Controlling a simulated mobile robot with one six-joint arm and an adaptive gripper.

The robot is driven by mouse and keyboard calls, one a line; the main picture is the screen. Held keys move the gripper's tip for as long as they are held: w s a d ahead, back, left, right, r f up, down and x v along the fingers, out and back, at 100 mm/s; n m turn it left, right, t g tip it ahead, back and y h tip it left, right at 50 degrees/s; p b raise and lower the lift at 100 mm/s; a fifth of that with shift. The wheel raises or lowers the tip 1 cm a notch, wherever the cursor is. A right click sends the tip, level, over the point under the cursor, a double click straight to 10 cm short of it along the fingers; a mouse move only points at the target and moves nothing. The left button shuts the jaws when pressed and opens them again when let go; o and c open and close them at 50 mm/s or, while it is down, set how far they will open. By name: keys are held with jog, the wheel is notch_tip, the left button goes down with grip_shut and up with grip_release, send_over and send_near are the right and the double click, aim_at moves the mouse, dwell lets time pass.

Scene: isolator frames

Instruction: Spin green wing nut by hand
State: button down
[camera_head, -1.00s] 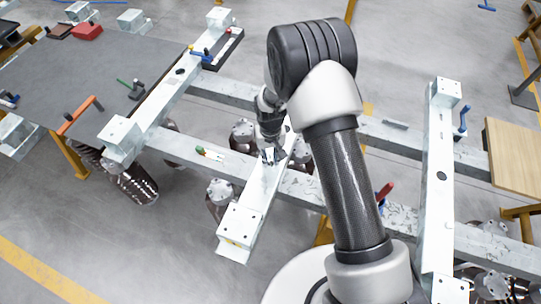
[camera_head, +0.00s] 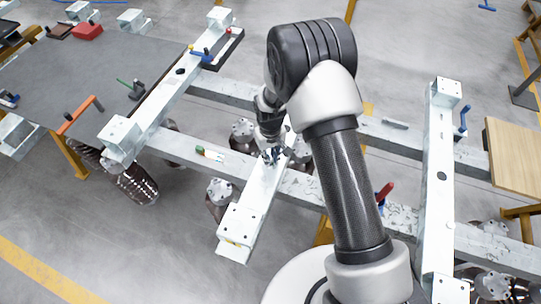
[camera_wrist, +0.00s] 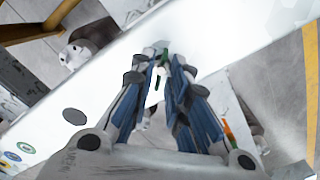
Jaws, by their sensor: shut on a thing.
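The green wing nut (camera_wrist: 162,57) shows as a small patch of green between my fingertips in the wrist view; most of it is hidden by the fingers. My gripper (camera_wrist: 162,62) is shut on it, over the pale metal beam (camera_wrist: 230,32). In the head view my gripper (camera_head: 272,155) points down at the same short beam (camera_head: 259,190), and the nut itself cannot be made out there.
The short beam crosses a long grey rail (camera_head: 232,164). A small green and white item (camera_head: 210,154) lies on that rail, left of my gripper. A dark table (camera_head: 70,70) with clamps is at the left. A red handle (camera_head: 385,191) stands right of my arm.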

jog(key=n, duration=0.4)
jog(key=shift+n, duration=0.3)
jog(key=n, duration=0.3)
jog(key=shift+s+a+n, duration=0.1)
jog(key=shift+n, duration=0.2)
jog(key=n, duration=0.4)
jog(key=shift+s+n, duration=0.15)
jog(key=shift+n, duration=1.75)
jog(key=c, duration=1.6)
grip_release()
jog(key=shift+o, duration=0.2)
jog(key=shift+r, duration=0.1)
